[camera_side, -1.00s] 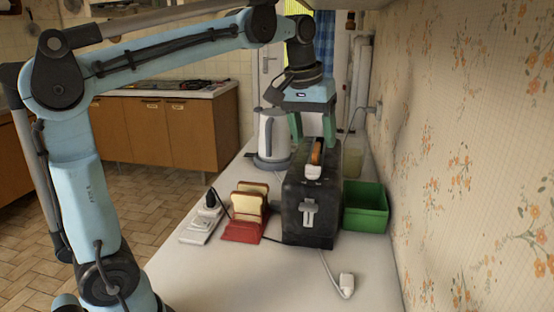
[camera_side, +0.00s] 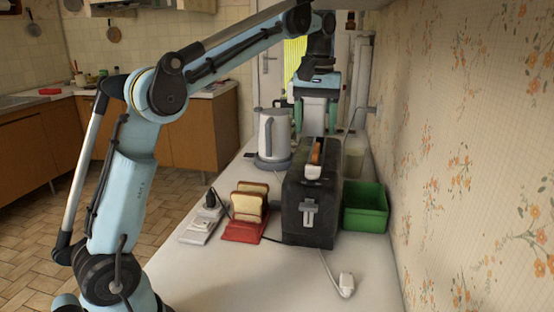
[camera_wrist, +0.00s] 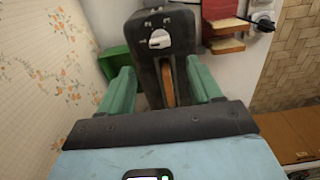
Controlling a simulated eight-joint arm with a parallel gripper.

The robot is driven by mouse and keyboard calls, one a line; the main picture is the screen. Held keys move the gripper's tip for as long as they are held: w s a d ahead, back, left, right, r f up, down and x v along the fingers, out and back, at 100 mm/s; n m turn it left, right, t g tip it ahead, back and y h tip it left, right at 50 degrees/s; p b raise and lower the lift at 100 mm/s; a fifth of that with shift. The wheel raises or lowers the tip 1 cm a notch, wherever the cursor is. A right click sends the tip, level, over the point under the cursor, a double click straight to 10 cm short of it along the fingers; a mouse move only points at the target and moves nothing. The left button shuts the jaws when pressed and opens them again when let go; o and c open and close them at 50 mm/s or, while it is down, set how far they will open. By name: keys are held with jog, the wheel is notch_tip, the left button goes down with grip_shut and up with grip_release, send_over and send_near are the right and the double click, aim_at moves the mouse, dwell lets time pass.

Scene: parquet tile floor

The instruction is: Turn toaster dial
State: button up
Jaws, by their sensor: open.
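The dark toaster (camera_side: 295,195) stands upright on the white counter, with a toast slice (camera_side: 316,153) in its top slot. Its white dial (camera_side: 313,173) is on the near top end; a pale lever (camera_side: 308,213) is on the near face. In the wrist view, the dial (camera_wrist: 160,39) faces the camera, above the toast (camera_wrist: 168,82). My gripper (camera_side: 314,125) is open and empty beyond the toaster's far end, partly hidden behind it. In the wrist view, the green fingers of my gripper (camera_wrist: 162,85) appear on either side of the toaster, apart from the dial.
A green bin (camera_side: 365,208) sits between the toaster and the flowered wall. A red rack with bread slices (camera_side: 243,231) and a white power strip (camera_side: 202,225) are to the left. A kettle (camera_side: 272,140) stands behind. A white plug (camera_side: 346,285) lies in front.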

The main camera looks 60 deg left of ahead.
aim_at(313, 166)
notch_tip(313, 166, down, 9)
jog(key=shift+f, duration=0.2)
dwell(0.3)
jog(key=c, duration=1)
jog(key=shift+c, duration=0.2)
